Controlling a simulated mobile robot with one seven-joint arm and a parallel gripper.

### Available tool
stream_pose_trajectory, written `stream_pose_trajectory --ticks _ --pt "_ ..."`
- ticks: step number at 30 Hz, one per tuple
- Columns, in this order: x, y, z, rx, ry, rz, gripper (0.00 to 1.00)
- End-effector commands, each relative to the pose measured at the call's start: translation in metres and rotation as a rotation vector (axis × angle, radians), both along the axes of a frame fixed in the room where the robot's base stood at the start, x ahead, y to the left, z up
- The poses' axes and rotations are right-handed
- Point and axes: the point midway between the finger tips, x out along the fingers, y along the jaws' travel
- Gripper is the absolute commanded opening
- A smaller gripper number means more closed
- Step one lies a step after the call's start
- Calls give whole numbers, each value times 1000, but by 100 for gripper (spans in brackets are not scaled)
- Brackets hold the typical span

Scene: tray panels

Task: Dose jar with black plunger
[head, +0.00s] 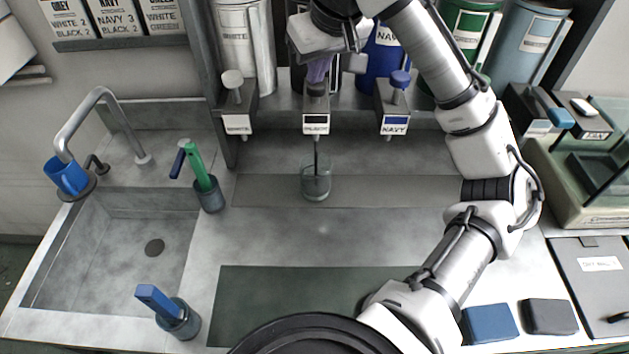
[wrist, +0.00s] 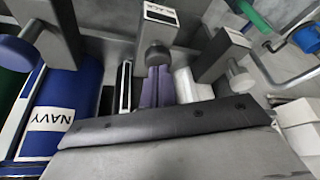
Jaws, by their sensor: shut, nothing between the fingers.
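The clear glass jar (head: 315,184) stands upright on the counter strip below the middle dispenser, labelled as black (head: 316,124). A thin dark line runs from that dispenser down into the jar; its contents are hard to make out. The black plunger's knob (head: 317,89) sits lower than its neighbours' knobs. My gripper (head: 318,74) is shut and points down over this knob, its purple fingertips at or touching its top. In the wrist view the shut purple fingers (wrist: 158,88) end at the round grey knob (wrist: 155,57); exact contact cannot be told.
The white (head: 232,80) and navy (head: 400,80) plungers flank the black one closely. Tall paint canisters stand behind. A sink (head: 110,250) is at left, with cups holding green (head: 208,190) and blue (head: 178,318) handled tools beside it. The dark mat (head: 290,300) in front is clear.

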Motion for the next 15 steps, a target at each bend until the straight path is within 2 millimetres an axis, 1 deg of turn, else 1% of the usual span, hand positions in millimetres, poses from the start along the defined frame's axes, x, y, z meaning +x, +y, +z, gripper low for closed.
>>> stream_pose_trajectory --ticks 1,5,15 --pt "0 0 -5 -2 5 1 0" --pt "-1 0 -9 -2 5 1 0" --pt "-1 0 -5 -3 5 2 0"
